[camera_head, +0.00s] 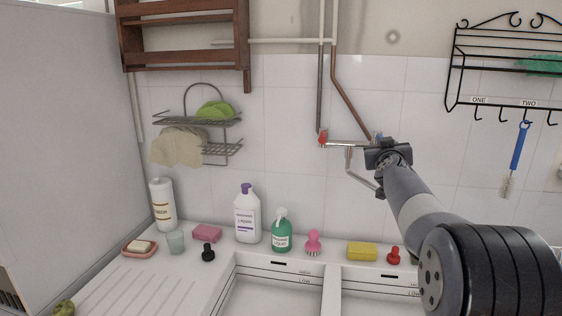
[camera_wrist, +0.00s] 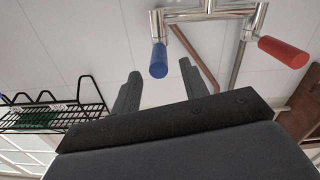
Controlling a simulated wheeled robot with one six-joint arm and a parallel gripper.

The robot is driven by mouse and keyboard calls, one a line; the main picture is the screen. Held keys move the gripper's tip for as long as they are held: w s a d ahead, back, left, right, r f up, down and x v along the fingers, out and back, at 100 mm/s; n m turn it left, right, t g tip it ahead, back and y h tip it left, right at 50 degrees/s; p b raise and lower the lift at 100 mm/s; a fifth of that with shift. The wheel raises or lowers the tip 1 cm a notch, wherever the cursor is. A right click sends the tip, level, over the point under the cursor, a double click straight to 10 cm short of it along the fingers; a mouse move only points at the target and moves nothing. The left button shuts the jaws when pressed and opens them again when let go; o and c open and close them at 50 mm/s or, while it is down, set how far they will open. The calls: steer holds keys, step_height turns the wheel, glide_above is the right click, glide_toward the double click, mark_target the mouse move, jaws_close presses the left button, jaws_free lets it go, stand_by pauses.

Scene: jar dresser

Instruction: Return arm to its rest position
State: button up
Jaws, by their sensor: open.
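My arm reaches up from the lower right in the head view, and my gripper (camera_head: 376,142) is in front of the tap at the tiled wall. In the wrist view my gripper (camera_wrist: 160,85) is open, with its two dark fingers apart. The tap's blue handle (camera_wrist: 159,58) shows between and beyond the fingers; I cannot tell whether it touches them. The tap's red handle (camera_wrist: 284,51) is to the right, clear of the fingers. In the head view the red handle (camera_head: 323,138) is at the left end of the tap, and the gripper partly hides the blue handle (camera_head: 377,136).
A double sink (camera_head: 270,295) lies below, with bottles such as the green one (camera_head: 281,234), a pink brush (camera_head: 313,243) and a yellow sponge (camera_head: 362,251) along its back ledge. A black wire rack (camera_head: 500,73) hangs at right, a blue-handled brush (camera_head: 519,150) below it.

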steer(key=b+v, duration=0.1)
steer(key=v, duration=0.6)
steer(key=p+x, duration=0.2)
steer(key=x, duration=0.8)
steer(key=shift+w+d+f, duration=0.15)
steer(key=shift+w, duration=0.25)
steer(key=shift+d+f+b, duration=0.2)
steer(key=shift+b, duration=0.2)
steer(key=shift+d+n+y+b, duration=0.25)
steer(key=shift+n+y+b, duration=0.25)
steer(key=shift+b, duration=0.6)
steer(key=shift+s+d+r+y+b, duration=0.1)
steer(key=shift+d+r+y+b, duration=0.1)
steer(key=shift+y+b, duration=0.3)
steer(key=shift+s+r, duration=0.1)
steer(key=shift+r, duration=0.1)
